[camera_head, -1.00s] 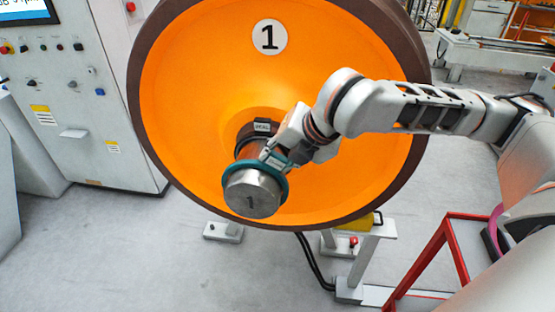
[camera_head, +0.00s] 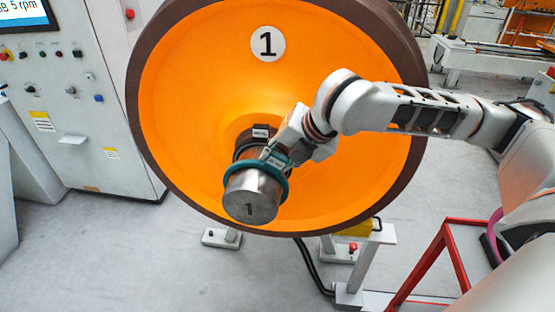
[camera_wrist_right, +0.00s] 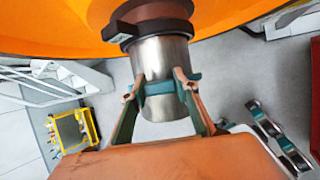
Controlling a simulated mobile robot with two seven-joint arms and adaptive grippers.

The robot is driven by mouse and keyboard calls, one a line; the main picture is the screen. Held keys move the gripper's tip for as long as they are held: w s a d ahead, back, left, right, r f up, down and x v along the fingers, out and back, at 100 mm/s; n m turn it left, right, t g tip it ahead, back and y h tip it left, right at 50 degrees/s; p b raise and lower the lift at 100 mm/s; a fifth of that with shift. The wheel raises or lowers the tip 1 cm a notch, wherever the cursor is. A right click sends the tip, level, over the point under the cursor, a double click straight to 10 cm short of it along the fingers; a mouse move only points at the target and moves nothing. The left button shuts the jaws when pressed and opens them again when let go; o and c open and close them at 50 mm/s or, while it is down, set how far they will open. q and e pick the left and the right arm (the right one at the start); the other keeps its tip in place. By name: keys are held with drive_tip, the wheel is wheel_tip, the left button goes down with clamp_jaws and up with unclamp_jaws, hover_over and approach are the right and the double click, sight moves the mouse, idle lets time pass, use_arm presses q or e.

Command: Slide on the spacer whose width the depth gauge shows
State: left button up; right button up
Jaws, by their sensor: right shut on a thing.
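My right gripper (camera_head: 272,160) is shut on the ring's upper side. In the right wrist view, the gripper (camera_wrist_right: 158,88) has its two fingers either side of the teal ring (camera_wrist_right: 158,88), and the shaft (camera_wrist_right: 162,58) passes through it. A dark collar with a small labelled block (camera_head: 260,132) is on the shaft nearer the wheel, apart from the ring. It also shows in the wrist view (camera_wrist_right: 125,31). Its label is too small to read. My left gripper is out of view.
The orange wheel dish (camera_head: 190,110) with a brown rim surrounds the shaft. A control cabinet (camera_head: 85,100) stands at left, a red frame (camera_head: 432,262) at lower right. Grey floor is open in front.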

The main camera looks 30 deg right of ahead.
drive_tip(key=shift+w+d, duration=0.65)
drive_tip(key=shift+w, duration=0.3)
drive_tip(key=shift+w+d, duration=0.65)
drive_tip(key=shift+w, duration=0.3)
drive_tip(key=shift+w+d, duration=0.65)
drive_tip(key=shift+w, duration=0.3)
drive_tip(key=o, duration=1.3)
drive_tip(key=shift+c, duration=0.2)
drive_tip(key=v, duration=1.2)
